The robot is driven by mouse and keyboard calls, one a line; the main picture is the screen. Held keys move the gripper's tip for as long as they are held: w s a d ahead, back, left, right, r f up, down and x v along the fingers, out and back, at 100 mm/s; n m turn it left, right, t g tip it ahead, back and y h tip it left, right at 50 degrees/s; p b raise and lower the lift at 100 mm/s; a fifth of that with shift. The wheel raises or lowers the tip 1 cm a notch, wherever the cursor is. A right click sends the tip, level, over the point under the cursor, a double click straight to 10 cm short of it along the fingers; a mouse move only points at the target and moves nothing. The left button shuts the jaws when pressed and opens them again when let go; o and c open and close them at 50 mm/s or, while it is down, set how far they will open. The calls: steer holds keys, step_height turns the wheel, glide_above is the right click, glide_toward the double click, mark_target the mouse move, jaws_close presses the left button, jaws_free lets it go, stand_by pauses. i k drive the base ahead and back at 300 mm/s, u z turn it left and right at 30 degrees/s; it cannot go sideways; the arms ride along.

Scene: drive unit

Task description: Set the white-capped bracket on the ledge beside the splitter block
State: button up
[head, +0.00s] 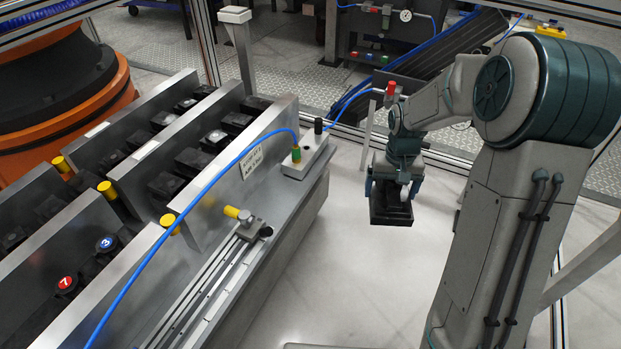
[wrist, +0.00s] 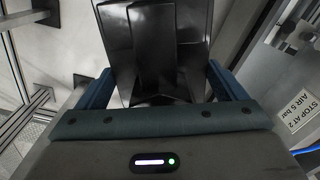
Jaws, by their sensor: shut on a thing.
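My gripper (head: 391,188) hangs in the air to the right of the ledge (head: 287,207), clear of it. It is shut on a black bracket (head: 391,213). In the wrist view the bracket (wrist: 150,45) shows dark, ribbed faces between the blue fingers. No white cap shows on it in either view, so I cannot tell its cap colour. The splitter block (head: 304,158) is a pale metal block with a green and a black fitting and a blue hose. It sits at the far end of the ledge, left of my gripper.
Slanted metal racks (head: 125,175) at left hold several black parts, with blue and red numbered caps on two. A yellow-ended clamp (head: 243,217) sits on the rail before the splitter block. A blue hose (head: 190,205) arcs over the racks. A label (wrist: 293,121) shows in the wrist view.

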mark_target(282, 189)
steer(key=z, duration=0.15)
steer(key=i, duration=0.95)
steer(key=u, duration=0.4)
steer(key=i, duration=0.65)
steer(key=u, duration=0.35)
